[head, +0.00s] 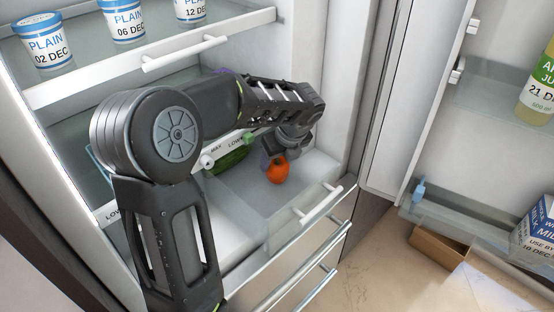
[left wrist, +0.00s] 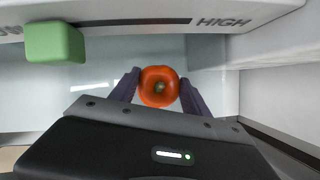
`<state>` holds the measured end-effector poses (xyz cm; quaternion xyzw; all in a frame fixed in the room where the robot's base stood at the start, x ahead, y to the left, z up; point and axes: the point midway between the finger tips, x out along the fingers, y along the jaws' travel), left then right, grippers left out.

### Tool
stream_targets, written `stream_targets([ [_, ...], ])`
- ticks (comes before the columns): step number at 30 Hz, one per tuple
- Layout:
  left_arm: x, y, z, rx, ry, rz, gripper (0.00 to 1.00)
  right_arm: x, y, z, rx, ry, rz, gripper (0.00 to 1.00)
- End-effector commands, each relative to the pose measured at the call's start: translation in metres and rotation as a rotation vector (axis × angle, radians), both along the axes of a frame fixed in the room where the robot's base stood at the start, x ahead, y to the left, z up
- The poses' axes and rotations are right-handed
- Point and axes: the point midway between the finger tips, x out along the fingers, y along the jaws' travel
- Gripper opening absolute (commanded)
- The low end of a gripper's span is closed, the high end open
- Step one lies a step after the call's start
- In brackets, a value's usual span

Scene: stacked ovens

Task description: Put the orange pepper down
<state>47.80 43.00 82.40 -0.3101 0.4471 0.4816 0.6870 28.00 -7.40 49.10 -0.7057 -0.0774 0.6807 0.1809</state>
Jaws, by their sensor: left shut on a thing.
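An orange pepper (head: 278,170) shows in the head view at the tip of my left gripper (head: 270,160), over the right-hand clear drawer at the bottom of the fridge. In the left wrist view the pepper (left wrist: 159,86) sits between the two fingers of my left gripper (left wrist: 160,90), which is shut on it. I cannot tell whether the pepper touches the drawer floor. My left arm hides part of the fridge's middle. My right gripper is not in view.
The clear drawer has a white handle (head: 321,203). A green vegetable (head: 232,158) lies left of the pepper. Yogurt tubs (head: 125,20) stand on the upper shelf. The open door (head: 485,110) at right holds a bottle (head: 540,88) and a carton (head: 536,235).

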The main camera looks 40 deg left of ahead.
Motion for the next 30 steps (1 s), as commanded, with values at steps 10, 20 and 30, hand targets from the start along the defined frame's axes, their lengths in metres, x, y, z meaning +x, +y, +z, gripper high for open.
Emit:
stream_targets([
  [10, 0.000, 0.000, -0.002, 0.000, 0.000, 0.000, 0.64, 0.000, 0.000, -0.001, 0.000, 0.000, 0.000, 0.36],
  [20, -0.001, -0.004, 0.011, 0.001, -0.003, -0.001, 0.64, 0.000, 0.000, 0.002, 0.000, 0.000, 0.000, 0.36],
  [30, -0.009, -0.029, 0.071, 0.000, -0.004, -0.001, 0.64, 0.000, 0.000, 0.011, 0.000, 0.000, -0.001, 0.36],
])
